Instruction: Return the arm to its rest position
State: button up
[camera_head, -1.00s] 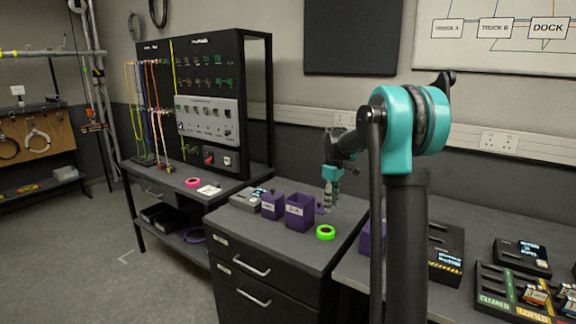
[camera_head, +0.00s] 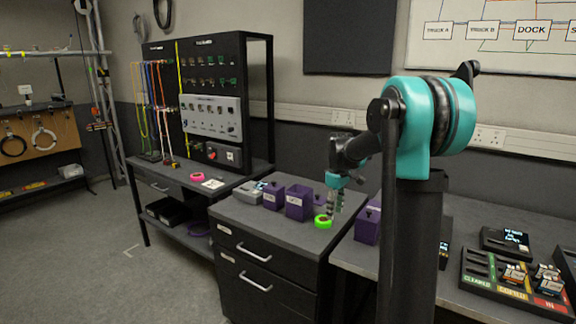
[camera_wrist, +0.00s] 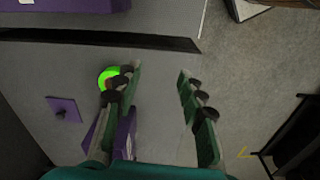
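My arm (camera_head: 410,125), teal and black, stands in the right half of the head view, with its forearm reaching down and left. My gripper (camera_head: 335,208) hangs over the grey cabinet top, near a green tape roll (camera_head: 322,222). In the wrist view its two green fingers are apart, with nothing between the fingertips (camera_wrist: 159,75). The tape roll (camera_wrist: 107,78) shows there beside the left finger, which partly covers it. The height of the fingertips above the cabinet top is unclear.
Purple bins (camera_head: 299,203) stand on the drawer cabinet (camera_head: 262,258), left of my gripper. Another purple box (camera_head: 367,222) is to the right, beside my arm. A black cable rack (camera_head: 210,105) stands on the left bench. Labelled trays (camera_head: 515,285) lie on the right bench.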

jog(key=s+f+m+t, duration=0.1)
jog(key=s+f+m, duration=0.2)
jog(key=s, duration=0.7)
jog(key=s+d+f+m+t, duration=0.1)
jog(key=s+f+m, duration=0.2)
jog(key=s, duration=0.7)
jog(key=s+d+f+m+t, duration=0.1)
jog(key=s+f+m, duration=0.2)
jog(key=s+f, duration=0.3)
jog(key=s, duration=0.4)
jog(key=shift+s+d+f+m+t, duration=0.2)
jog(key=shift+s+m+t, duration=0.1)
jog(key=shift+s, duration=0.1)
jog(key=shift+c, duration=0.7)
